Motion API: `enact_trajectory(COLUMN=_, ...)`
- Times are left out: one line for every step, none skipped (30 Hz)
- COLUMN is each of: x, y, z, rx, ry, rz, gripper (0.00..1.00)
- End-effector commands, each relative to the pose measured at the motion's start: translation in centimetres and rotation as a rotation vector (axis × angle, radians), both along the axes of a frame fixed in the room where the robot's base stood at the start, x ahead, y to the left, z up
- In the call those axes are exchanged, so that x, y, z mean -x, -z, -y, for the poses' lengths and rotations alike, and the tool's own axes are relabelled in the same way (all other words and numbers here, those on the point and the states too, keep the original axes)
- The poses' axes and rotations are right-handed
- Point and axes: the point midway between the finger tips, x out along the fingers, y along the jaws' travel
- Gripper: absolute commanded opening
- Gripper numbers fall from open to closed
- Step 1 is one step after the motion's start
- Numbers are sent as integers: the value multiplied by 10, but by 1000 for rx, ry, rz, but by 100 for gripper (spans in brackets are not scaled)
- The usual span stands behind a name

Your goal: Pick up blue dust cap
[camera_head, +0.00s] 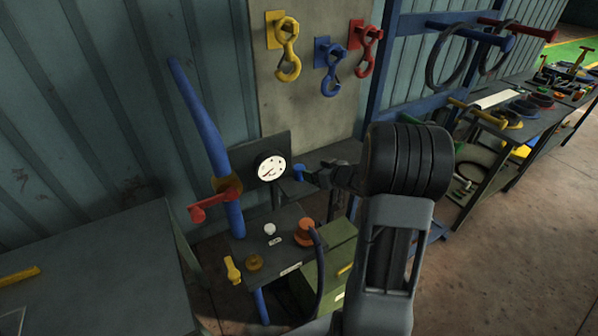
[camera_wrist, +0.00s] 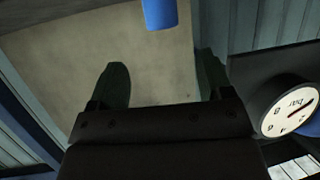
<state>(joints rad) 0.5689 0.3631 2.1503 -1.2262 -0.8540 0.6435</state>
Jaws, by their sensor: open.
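The blue dust cap (camera_head: 298,170) looks like a small blue piece right of the white gauge. In the wrist view a blue cylinder (camera_wrist: 159,13), likely the same cap, shows at the top edge, partly cut off. It lies beyond my fingertips and roughly in line with the gap between them. My gripper (camera_head: 318,174) is just right of the cap in the head view, small and dark there. In the wrist view my gripper (camera_wrist: 160,78) has its two fingers wide apart with nothing between them. I cannot tell the exact distance to the cap.
The pressure gauge (camera_head: 270,166) stands close by, also at right in the wrist view (camera_wrist: 289,106). A blue pipe (camera_head: 203,120) with a red lever (camera_head: 212,202) rises at left. An orange cap (camera_head: 304,232) with a hose sits below. Hooks (camera_head: 331,66) hang on the wall panel.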

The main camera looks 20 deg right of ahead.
Motion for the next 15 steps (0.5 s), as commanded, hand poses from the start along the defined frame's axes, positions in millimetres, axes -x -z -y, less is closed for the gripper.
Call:
enact_trajectory(x=-8, y=4, z=-4, rx=-1, ry=-2, rz=-3, gripper=73)
enact_trajectory(x=-12, y=6, z=-5, rx=-1, ry=-1, rz=-2, gripper=73)
enact_trajectory(x=-17, y=7, z=-6, rx=0, ry=-1, rz=-2, gripper=73)
enact_trajectory(x=-20, y=9, z=-7, rx=0, ry=-1, rz=-2, gripper=73)
enact_trajectory(x=-23, y=10, z=-8, rx=0, ry=-1, rz=-1, gripper=73)
enact_trajectory(x=-26, y=11, z=-9, rx=1, ry=-1, rz=-1, gripper=73)
enact_trajectory(x=-28, y=12, z=-9, rx=1, ry=0, rz=-1, gripper=73)
enact_trajectory(x=-30, y=13, z=-10, rx=1, ry=0, rz=-1, gripper=73)
enact_trajectory(x=-31, y=13, z=-10, rx=2, ry=1, rz=-1, gripper=73)
enact_trajectory(x=-32, y=14, z=-10, rx=2, ry=1, rz=1, gripper=73)
enact_trajectory(x=-33, y=14, z=-11, rx=1, ry=2, rz=0, gripper=73)
enact_trajectory(x=-34, y=15, z=-12, rx=1, ry=1, rz=-1, gripper=73)
enact_trajectory(x=-36, y=16, z=-13, rx=1, ry=1, rz=-1, gripper=73)
enact_trajectory(x=-39, y=17, z=-14, rx=1, ry=0, rz=-2, gripper=73)
enact_trajectory(x=-43, y=19, z=-16, rx=1, ry=0, rz=-2, gripper=73)
